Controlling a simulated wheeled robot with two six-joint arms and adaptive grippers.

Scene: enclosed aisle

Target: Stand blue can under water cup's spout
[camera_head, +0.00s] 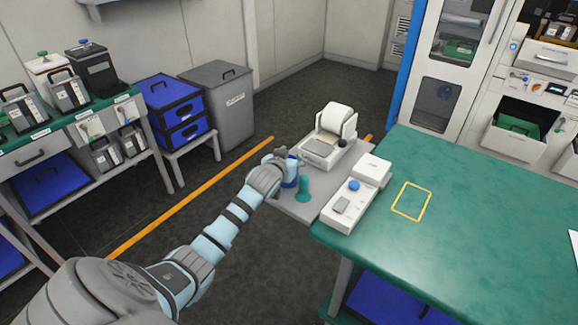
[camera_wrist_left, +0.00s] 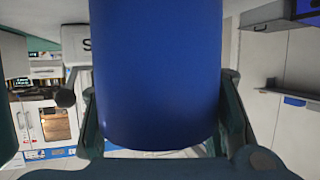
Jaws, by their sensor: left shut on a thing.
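My left gripper (camera_head: 277,166) is shut on the blue can (camera_head: 291,173) at the grey side table beside the green bench. In the left wrist view the blue can (camera_wrist_left: 158,75) fills the middle, with a dark finger on each side. Its far end and whatever lies behind it are hidden. I cannot tell whether it touches the table. A teal post on a round foot (camera_head: 303,191) stands close to the can, on its right. I cannot make out a water cup or a spout for certain. My right gripper is not in view.
On the grey side table (camera_head: 292,207), a white device with a roll (camera_head: 327,140) stands behind the can. The bench around the yellow outline (camera_head: 411,201) is clear.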

